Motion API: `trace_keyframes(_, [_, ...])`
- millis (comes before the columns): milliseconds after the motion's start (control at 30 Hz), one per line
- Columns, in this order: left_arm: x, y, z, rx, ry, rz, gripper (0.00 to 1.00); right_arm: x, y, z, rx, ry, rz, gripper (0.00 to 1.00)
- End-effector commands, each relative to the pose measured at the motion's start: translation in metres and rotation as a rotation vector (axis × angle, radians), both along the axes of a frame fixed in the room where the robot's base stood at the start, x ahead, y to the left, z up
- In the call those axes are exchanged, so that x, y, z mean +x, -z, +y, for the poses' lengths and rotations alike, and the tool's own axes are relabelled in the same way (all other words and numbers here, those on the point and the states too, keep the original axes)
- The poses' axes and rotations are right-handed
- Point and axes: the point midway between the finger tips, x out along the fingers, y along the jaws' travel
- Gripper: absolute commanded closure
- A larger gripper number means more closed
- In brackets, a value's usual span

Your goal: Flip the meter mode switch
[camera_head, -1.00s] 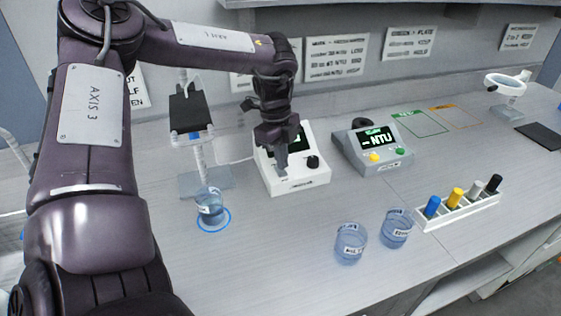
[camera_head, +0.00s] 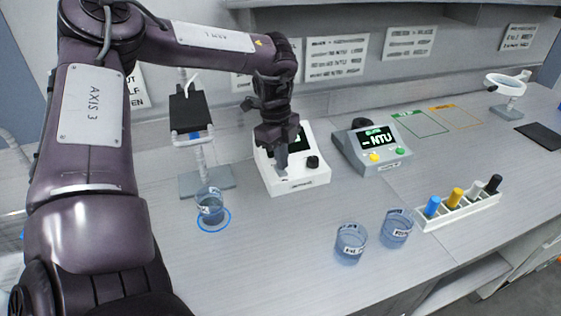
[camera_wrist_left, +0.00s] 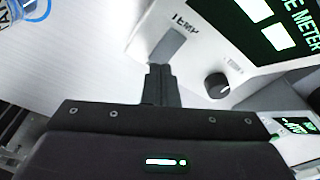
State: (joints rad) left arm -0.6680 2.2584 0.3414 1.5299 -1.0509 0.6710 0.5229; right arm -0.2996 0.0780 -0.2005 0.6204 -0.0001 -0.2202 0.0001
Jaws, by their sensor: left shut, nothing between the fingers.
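The white meter (camera_head: 309,182) stands on the bench at the middle, with a dark screen and a black knob (camera_head: 312,162). My left gripper (camera_head: 281,170) points down over the left part of its face, shut and empty. In the left wrist view the shut fingers (camera_wrist_left: 160,85) reach a grey flat piece (camera_wrist_left: 170,46) beside a "TEMP" label on the white meter face (camera_wrist_left: 205,52). This piece looks like the mode switch; its position, and whether the fingertips touch it, I cannot tell. The black knob (camera_wrist_left: 217,85) is right of the fingers. My right gripper is out of view.
A grey NTU meter (camera_head: 378,152) stands to the right. A beaker (camera_head: 210,207) sits on a blue ring, near a stand (camera_head: 190,110). Two beakers (camera_head: 350,242) (camera_head: 397,228) and a rack (camera_head: 462,212) of coloured vials are at front right. Bench between is clear.

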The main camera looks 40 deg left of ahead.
Motion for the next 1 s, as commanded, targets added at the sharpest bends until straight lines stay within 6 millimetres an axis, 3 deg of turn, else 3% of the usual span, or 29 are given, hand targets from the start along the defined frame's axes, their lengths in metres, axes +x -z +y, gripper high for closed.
trace_keyframes(1000, [-0.0001,0.0087,0.0,0.0,0.0,0.0,1.0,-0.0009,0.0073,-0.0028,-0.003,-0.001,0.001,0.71])
